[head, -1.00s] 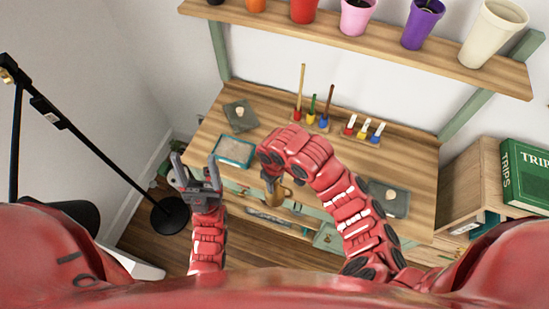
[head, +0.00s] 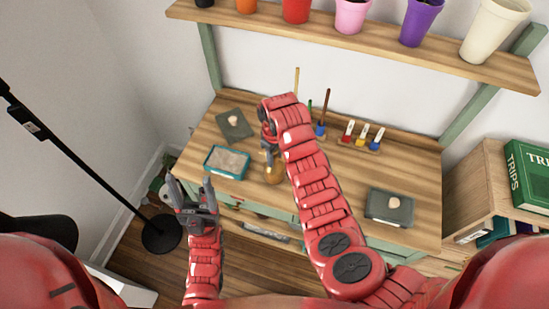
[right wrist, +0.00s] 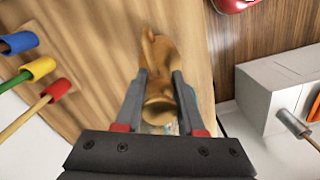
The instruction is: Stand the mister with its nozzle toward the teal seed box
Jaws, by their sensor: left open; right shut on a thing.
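The brass-coloured mister (head: 274,173) is at the desk's front part, to the right of the teal seed box (head: 227,174). My right gripper (head: 269,151) is shut on it. In the right wrist view the mister (right wrist: 161,48) sits between the two fingers (right wrist: 160,80), its body partly hidden by them. I cannot tell which way its nozzle points, nor whether its base touches the desk. The seed box is a shallow teal-rimmed tray with pale filling. My left gripper (head: 191,187) is open and empty, in front of the desk's left front edge.
Wooden desk (head: 330,190) is mostly clear in the middle. Grey slates with pale knobs lie at back left (head: 234,126) and right (head: 389,208). Coloured dibbers (head: 320,130) and small labelled markers (head: 361,136) stand at the back. A shelf of pots hangs above; a lamp stands left.

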